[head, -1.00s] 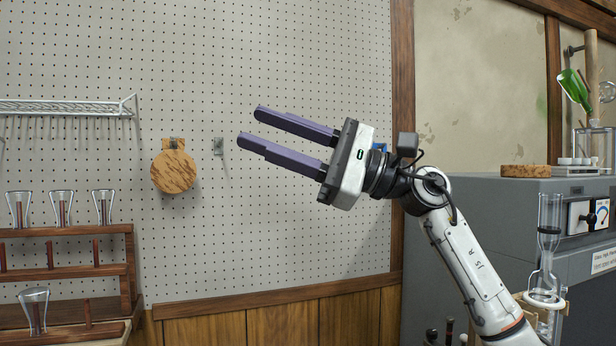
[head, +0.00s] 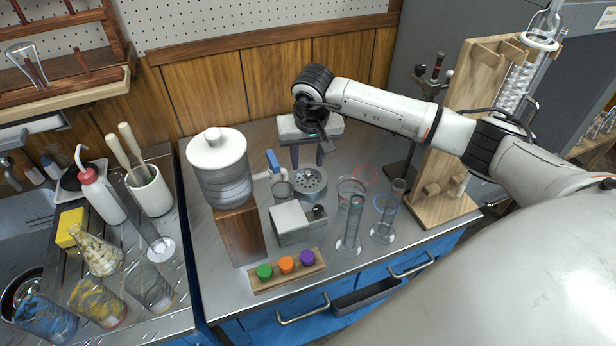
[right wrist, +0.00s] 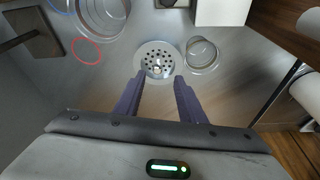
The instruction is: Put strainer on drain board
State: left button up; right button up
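A round grey perforated disc, which looks like the strainer (head: 312,181), lies on the steel bench top beside a small glass beaker (head: 282,192). In the right wrist view the strainer (right wrist: 157,61) sits just beyond the fingertips, roughly centred between them. My right gripper (head: 307,160) points down behind the strainer. Its two purple fingers are apart with nothing between them, and it also shows in the right wrist view (right wrist: 158,82). The steel surface by the sink at the left, which seems to be the drain board (head: 180,298), holds glassware. My left gripper is not in view.
Tall glass cylinders (head: 351,228) stand right of the strainer. A grey box (head: 292,224), a rack with coloured stoppers (head: 287,270) and a large lidded jar (head: 222,170) stand in front and to the left. A wooden stand (head: 448,150) is at the right.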

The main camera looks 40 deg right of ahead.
aim_at(308, 173)
jog(key=shift+d+p+x, duration=0.15)
jog(key=shift+p+x, duration=0.05)
jog(key=shift+x, duration=1.3)
jog(key=shift+d+p+x, duration=0.15)
jog(key=shift+p+x, duration=0.05)
jog(key=shift+x, duration=1.3)
jog(key=shift+w+r, duration=0.1)
grip_shut()
